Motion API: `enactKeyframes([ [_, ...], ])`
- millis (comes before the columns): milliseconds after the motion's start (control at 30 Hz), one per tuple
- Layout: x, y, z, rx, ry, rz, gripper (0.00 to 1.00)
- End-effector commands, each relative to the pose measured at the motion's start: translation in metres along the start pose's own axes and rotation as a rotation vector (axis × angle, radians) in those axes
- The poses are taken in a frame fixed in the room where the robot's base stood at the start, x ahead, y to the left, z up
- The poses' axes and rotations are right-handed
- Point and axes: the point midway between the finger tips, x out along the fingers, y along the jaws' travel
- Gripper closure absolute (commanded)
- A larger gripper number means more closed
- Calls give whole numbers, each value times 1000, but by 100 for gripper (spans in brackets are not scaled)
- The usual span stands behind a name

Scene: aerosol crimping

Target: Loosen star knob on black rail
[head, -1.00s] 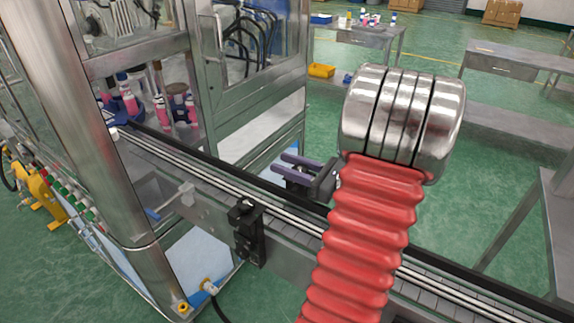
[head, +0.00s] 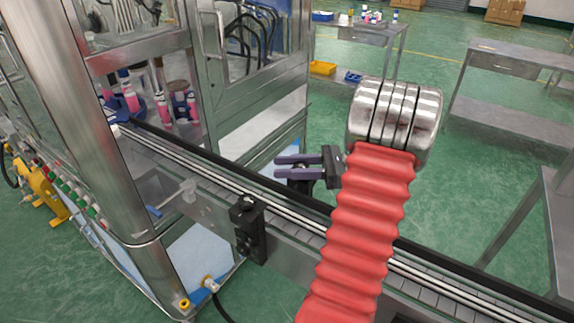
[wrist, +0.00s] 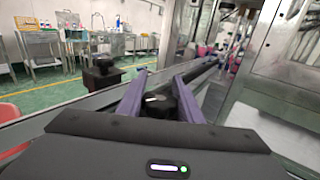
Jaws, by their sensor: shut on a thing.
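The black star knob (wrist: 160,104) is between my gripper's two purple fingers in the wrist view. My gripper (wrist: 158,92) is shut on it, one finger along each side. In the head view my gripper (head: 283,167) reaches left over the conveyor's far side. Only a dark part of the knob (head: 299,186) shows there, below the fingers. The black rail (head: 440,260) runs along the conveyor's far edge. The knob's lower part and its mounting are hidden.
A black bracket (head: 248,228) with a knob on top stands on the conveyor's near side; its knob (wrist: 101,64) shows left in the wrist view. The steel-framed machine (head: 255,120) with pink-and-white cans stands left. Tables stand behind on green floor.

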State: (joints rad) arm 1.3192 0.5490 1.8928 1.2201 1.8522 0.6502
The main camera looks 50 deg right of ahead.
Motion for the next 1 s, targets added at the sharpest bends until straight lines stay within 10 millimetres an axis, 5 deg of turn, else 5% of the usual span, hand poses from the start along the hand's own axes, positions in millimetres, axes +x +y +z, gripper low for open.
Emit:
enactKeyframes([
  [400, -1, 7, 0, 0, 0, 223, 90],
  [900, -1, 8, 0, -2, 1, 245, 90],
  [933, -1, 8, 0, -2, 1, 244, 66],
  [1000, -1, 8, 0, -2, 1, 245, 61],
])
